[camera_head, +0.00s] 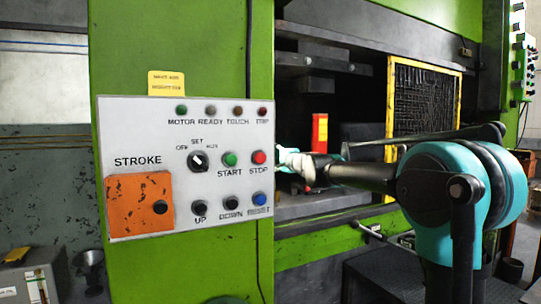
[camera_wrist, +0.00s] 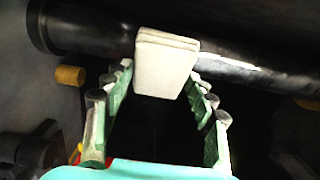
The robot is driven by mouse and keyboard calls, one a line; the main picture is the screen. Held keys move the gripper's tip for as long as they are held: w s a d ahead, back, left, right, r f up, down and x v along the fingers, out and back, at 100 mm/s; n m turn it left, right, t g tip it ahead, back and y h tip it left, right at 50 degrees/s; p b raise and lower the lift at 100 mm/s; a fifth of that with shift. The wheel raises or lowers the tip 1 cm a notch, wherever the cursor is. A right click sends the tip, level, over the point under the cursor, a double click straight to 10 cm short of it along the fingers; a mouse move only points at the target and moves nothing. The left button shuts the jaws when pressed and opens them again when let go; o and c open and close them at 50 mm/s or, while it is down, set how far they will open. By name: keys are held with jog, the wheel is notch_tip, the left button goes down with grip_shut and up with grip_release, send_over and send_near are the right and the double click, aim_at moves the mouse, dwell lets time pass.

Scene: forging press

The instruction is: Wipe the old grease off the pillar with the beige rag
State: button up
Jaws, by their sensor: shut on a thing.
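The beige rag (camera_wrist: 167,62) is a pale folded pad between the fingertips of my gripper (camera_wrist: 160,80) in the wrist view. Its far edge overlaps the dark, glossy pillar (camera_wrist: 90,32), which runs across the top of that view. I cannot tell whether the rag presses on it or sits just in front. A bright streak shows on the pillar right of the rag; I cannot tell whether it is grease or reflection. In the head view my gripper (camera_head: 300,166) reaches into the press opening, with a pale bit of rag (camera_head: 283,157) at its tip.
A white control panel (camera_head: 130,215) with buttons sits on the green press frame (camera_head: 180,40), close left of my gripper. A yellow-framed mesh guard (camera_head: 391,100) stands to the right.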

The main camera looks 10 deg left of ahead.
jog(key=shift+a+f, duration=0.1)
jog(key=shift+f, duration=0.35)
jog(key=shift+r, duration=0.15)
notch_tip(320, 180, up, 2)
jog(key=shift+r, duration=0.1)
dwell(0.3)
jog(key=shift+f, duration=1.25)
jog(key=shift+r, duration=0.15)
